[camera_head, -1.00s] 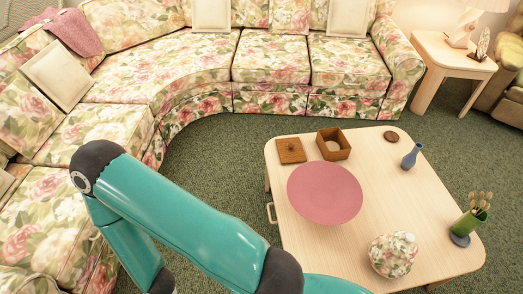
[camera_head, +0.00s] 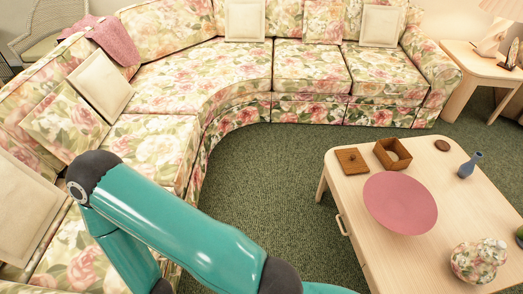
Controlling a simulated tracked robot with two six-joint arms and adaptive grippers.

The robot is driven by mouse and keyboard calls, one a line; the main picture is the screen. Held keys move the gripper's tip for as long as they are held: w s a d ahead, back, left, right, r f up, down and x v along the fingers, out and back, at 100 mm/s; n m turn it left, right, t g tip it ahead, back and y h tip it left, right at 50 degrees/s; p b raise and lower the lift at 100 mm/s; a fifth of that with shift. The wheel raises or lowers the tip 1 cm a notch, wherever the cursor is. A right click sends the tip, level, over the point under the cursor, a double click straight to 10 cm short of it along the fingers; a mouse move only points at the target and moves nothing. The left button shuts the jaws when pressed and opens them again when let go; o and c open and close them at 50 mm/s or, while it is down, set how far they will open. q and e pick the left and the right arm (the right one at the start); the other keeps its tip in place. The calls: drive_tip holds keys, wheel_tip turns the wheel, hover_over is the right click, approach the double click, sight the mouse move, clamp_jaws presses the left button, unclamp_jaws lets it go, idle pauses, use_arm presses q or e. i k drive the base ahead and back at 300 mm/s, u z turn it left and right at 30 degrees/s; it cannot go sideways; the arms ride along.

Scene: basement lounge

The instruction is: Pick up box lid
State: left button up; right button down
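The box lid (camera_head: 352,161) is a flat brown wooden square with a small knob. It lies on the far left corner of the light wooden coffee table (camera_head: 375,258). The open wooden box (camera_head: 381,151) stands just right of it, with something pale inside. My teal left arm crosses the lower left of the view, but its gripper is out of frame. My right gripper is not in view either.
A pink round plate (camera_head: 400,202) lies in front of the box. A brown coaster (camera_head: 442,145), a blue vase (camera_head: 469,165) and a floral round jar (camera_head: 471,262) are also on the table. A floral sectional sofa (camera_head: 225,85) curves behind, with green carpet (camera_head: 270,190) free between.

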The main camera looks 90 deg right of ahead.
sight(352, 162)
drive_tip(key=u, duration=0.05)
drive_tip(key=i, duration=0.25)
drive_tip(key=z, duration=3.05)
drive_tip(key=i, duration=2.5)
drive_tip(key=z, duration=2.7)
